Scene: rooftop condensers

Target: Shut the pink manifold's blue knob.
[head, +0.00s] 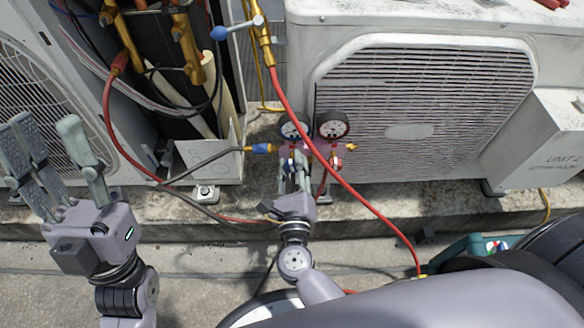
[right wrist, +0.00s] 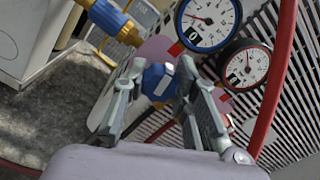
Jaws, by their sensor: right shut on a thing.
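The pink manifold (head: 322,150) hangs before the right condenser's grille, with a blue-rimmed gauge (head: 293,128) and a red-rimmed gauge (head: 333,125) on top. The blue knob (right wrist: 158,80) is in the right wrist view, in front of the manifold's pink body (right wrist: 154,48). My right gripper (right wrist: 163,82) is shut on it, one finger on each side; the fingers hide its edges. In the head view the right gripper (head: 297,166) covers the manifold's lower left front. My left gripper (head: 52,140) is open and empty at the left, far from the manifold.
A red hose (head: 330,165) runs down across the manifold's right side. A dark hose with a blue fitting (head: 260,148) enters from the left. The right condenser (head: 420,110) stands behind; an open unit with brass valves (head: 185,45) stands at left.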

